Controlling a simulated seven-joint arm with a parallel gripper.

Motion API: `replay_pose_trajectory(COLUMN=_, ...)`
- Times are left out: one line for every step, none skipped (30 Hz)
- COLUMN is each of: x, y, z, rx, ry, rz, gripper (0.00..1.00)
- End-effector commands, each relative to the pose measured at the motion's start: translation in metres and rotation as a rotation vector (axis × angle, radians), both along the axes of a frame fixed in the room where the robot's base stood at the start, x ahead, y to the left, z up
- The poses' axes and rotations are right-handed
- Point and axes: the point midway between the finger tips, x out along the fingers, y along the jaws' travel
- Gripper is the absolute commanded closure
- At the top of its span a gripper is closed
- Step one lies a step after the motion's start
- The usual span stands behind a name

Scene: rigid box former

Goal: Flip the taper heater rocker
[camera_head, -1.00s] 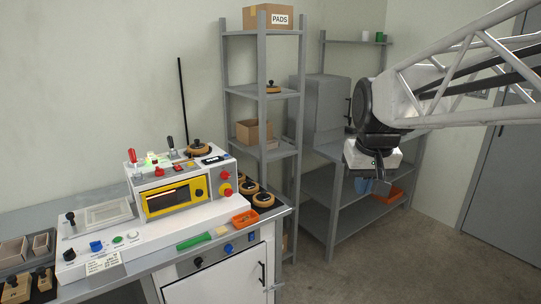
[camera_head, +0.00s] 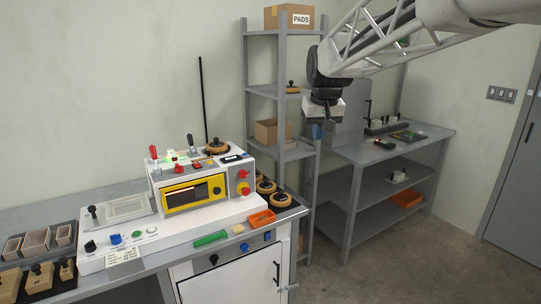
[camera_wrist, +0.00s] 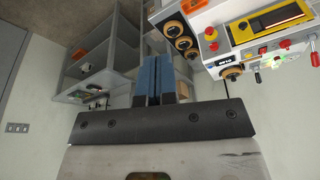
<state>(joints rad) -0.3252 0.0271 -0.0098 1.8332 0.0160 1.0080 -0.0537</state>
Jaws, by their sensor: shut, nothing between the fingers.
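The white box-former machine (camera_head: 208,215) stands on the bench at left centre in the head view. Its top panel carries a red-knobbed lever (camera_head: 153,150), a dark lever (camera_head: 190,141), a glowing green part (camera_head: 172,156) and small red controls (camera_head: 197,165). I cannot tell which control is the taper heater rocker; labels are too small to read. My gripper (camera_head: 317,131) hangs in the air right of the machine, before the shelf rack, touching nothing. Its blue fingers (camera_wrist: 154,78) are together and empty. The wrist view shows the machine's yellow-framed window (camera_wrist: 268,25) at upper right.
A red emergency button (camera_head: 243,189) is on the machine's right side. An orange tray (camera_head: 261,218) and a green block (camera_head: 210,239) lie at its front. A grey shelf rack (camera_head: 247,100) and a side table (camera_head: 400,152) stand to the right. Air above the machine is free.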

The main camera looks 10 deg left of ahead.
Motion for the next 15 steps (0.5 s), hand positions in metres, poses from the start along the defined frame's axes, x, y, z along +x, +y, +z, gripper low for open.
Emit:
replay_pose_trajectory(x=0.009, y=0.011, z=0.000, rx=0.000, ry=-0.001, rz=0.010, gripper=1.00)
replay_pose_trajectory(x=0.014, y=0.016, z=0.001, rx=0.001, ry=-0.001, rz=0.016, gripper=1.00)
replay_pose_trajectory(x=0.020, y=0.023, z=0.001, rx=0.001, ry=-0.002, rz=0.023, gripper=1.00)
replay_pose_trajectory(x=0.025, y=0.029, z=0.001, rx=0.001, ry=-0.003, rz=0.029, gripper=1.00)
replay_pose_trajectory(x=0.029, y=0.034, z=0.002, rx=0.002, ry=-0.004, rz=0.035, gripper=1.00)
replay_pose_trajectory(x=0.035, y=0.042, z=0.002, rx=0.002, ry=-0.005, rz=0.043, gripper=1.00)
replay_pose_trajectory(x=0.040, y=0.048, z=0.002, rx=0.002, ry=-0.005, rz=0.049, gripper=1.00)
replay_pose_trajectory(x=0.044, y=0.053, z=0.002, rx=0.002, ry=-0.006, rz=0.054, gripper=1.00)
replay_pose_trajectory(x=0.050, y=0.061, z=0.002, rx=0.003, ry=-0.008, rz=0.061, gripper=1.00)
replay_pose_trajectory(x=0.055, y=0.067, z=0.002, rx=0.003, ry=-0.007, rz=0.067, gripper=1.00)
replay_pose_trajectory(x=0.059, y=0.073, z=0.002, rx=0.004, ry=-0.008, rz=0.073, gripper=1.00)
replay_pose_trajectory(x=0.064, y=0.081, z=0.001, rx=0.004, ry=-0.009, rz=0.081, gripper=1.00)
replay_pose_trajectory(x=0.069, y=0.087, z=0.001, rx=0.004, ry=-0.009, rz=0.087, gripper=1.00)
replay_pose_trajectory(x=0.073, y=0.092, z=0.001, rx=0.005, ry=-0.011, rz=0.092, gripper=1.00)
replay_pose_trajectory(x=0.078, y=0.100, z=0.000, rx=0.005, ry=-0.012, rz=0.099, gripper=1.00)
